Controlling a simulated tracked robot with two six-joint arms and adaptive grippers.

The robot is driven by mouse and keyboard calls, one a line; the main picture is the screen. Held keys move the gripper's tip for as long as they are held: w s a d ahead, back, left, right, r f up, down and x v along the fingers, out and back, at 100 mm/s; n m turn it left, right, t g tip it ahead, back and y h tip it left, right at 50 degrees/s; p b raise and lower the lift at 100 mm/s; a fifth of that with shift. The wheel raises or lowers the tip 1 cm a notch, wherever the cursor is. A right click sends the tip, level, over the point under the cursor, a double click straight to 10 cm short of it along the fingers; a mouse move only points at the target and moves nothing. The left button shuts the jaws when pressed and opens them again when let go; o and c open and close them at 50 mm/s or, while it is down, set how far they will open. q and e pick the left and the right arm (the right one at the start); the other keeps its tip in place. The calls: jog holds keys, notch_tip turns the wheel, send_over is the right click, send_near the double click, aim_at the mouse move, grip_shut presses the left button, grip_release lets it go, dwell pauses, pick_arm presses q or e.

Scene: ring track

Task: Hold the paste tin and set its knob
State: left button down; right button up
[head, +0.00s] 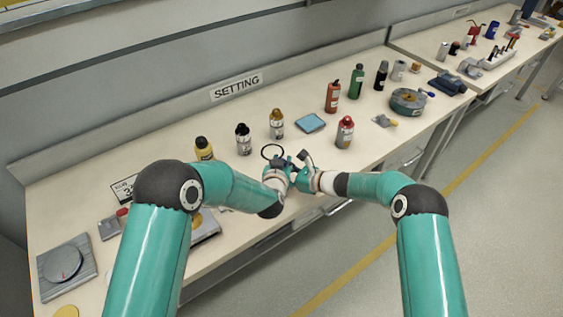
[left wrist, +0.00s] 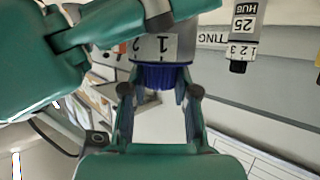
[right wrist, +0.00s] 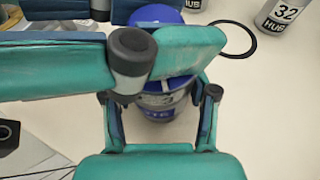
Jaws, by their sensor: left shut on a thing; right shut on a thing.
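The paste tin is mostly hidden by both grippers in the head view. In the left wrist view its pale grey side with black numerals (left wrist: 160,48) shows above a ribbed dark blue knob (left wrist: 163,76). My left gripper (left wrist: 160,95) has its fingers on either side of the knob and is shut on it. The knob's exact setting cannot be read.
A dark ring (head: 272,152) lies behind the grippers. A blue pad (head: 310,123) lies behind. The bench's front edge is close.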

pick_arm(q)
jog(key=shift+r+n+y, duration=0.1)
jog(key=shift+n+y, duration=0.4)
jog(key=c, duration=0.8)
grip_release()
jog(key=shift+c, duration=0.2)
jog(key=v, duration=1.2)
jog(key=shift+f, duration=0.25)
